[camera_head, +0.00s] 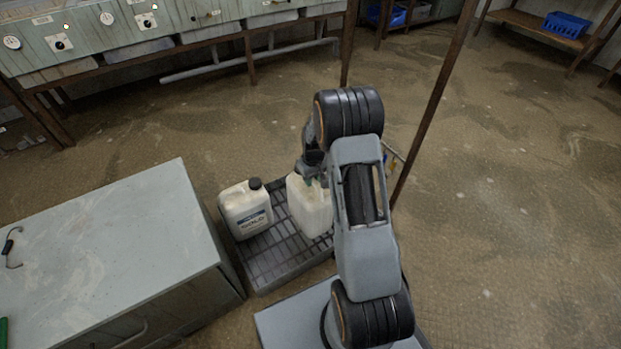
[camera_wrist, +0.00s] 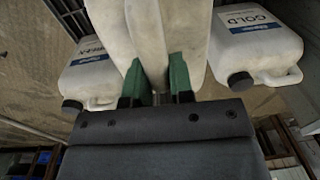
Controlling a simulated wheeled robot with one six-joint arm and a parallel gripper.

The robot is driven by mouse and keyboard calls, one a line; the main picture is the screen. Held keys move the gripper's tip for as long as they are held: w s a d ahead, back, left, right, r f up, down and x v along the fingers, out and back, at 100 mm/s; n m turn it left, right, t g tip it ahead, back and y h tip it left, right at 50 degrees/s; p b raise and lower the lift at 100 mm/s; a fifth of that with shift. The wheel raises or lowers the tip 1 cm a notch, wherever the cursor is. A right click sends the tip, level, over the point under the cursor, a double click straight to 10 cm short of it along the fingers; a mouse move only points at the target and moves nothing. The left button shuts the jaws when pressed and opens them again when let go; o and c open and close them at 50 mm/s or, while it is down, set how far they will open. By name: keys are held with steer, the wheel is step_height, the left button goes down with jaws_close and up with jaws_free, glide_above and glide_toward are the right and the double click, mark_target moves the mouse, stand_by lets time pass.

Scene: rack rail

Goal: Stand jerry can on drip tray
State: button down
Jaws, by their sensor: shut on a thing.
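My gripper (camera_head: 314,174) is shut on a pale, translucent jerry can (camera_head: 308,208), near its top. In the wrist view the green finger pads (camera_wrist: 158,80) pinch this can's handle area (camera_wrist: 150,35). The held can looks upright over the dark gridded drip tray (camera_head: 272,262); I cannot tell whether its base touches the grid. A white jerry can with a black cap and a blue label (camera_head: 246,208) stands on the tray's left part. In the wrist view, labelled cans are on the left (camera_wrist: 90,72) and right (camera_wrist: 255,45) of the held one.
A pale green bench or cabinet (camera_head: 110,255) stands close to the tray's left side. A rusty post (camera_head: 437,105) rises just right of my arm. Panels with dials (camera_head: 150,30) line the back. The front part of the tray is bare.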

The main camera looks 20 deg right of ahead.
steer(key=shift+w+f+b, duration=0.1)
steer(key=shift+f+b, duration=2.35)
steer(key=shift+f, duration=0.95)
steer(key=shift+f+b, duration=0.3)
steer(key=shift+f, duration=0.25)
steer(key=c, duration=0.9)
jaws_free()
steer(key=shift+c, duration=0.2)
steer(key=shift+o, duration=0.2)
steer(key=shift+f, duration=0.1)
